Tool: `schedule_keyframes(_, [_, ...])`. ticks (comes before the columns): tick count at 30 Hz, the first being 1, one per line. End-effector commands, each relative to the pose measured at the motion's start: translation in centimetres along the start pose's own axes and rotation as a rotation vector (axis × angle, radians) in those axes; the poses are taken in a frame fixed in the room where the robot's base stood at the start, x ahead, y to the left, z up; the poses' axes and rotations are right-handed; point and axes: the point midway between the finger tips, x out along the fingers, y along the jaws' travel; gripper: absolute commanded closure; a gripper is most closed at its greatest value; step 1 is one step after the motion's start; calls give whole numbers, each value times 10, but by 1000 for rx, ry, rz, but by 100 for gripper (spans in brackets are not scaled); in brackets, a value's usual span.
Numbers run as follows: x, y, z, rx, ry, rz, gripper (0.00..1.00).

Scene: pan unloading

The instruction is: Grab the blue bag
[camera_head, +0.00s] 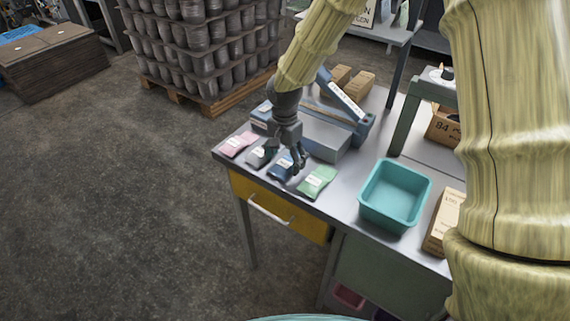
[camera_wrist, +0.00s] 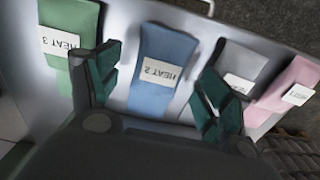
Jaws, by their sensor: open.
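The blue bag (camera_head: 283,168) lies flat near the front edge of the workbench, between a grey bag (camera_head: 260,154) and a green bag (camera_head: 317,181). In the wrist view the blue bag (camera_wrist: 163,62) carries a white label reading "HEAT 2". My gripper (camera_head: 297,160) is just above the blue bag and hides part of it in the head view. In the wrist view my gripper (camera_wrist: 160,92) is open, with its dark green fingertips on either side of the blue bag. Nothing is held. Whether the fingers touch the bag or bench cannot be told.
A pink bag (camera_head: 238,144) lies at the left end of the row. The grey bag is close to the right finger in the wrist view. A grey box (camera_head: 325,138) and a blue bag sealer (camera_head: 345,98) stand behind. A teal bin (camera_head: 395,196) stands to the right.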

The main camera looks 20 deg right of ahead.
Motion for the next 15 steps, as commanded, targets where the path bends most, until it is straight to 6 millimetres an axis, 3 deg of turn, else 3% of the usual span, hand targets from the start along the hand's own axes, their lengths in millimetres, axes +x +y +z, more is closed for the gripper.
schedule_keyframes(6, [14, 0, 0, 0, 1, -1, 21])
schedule_keyframes(14, [15, 0, 0, -1, 1, -1, 21])
schedule_keyframes(15, [15, 0, 0, -1, 1, -1, 27])
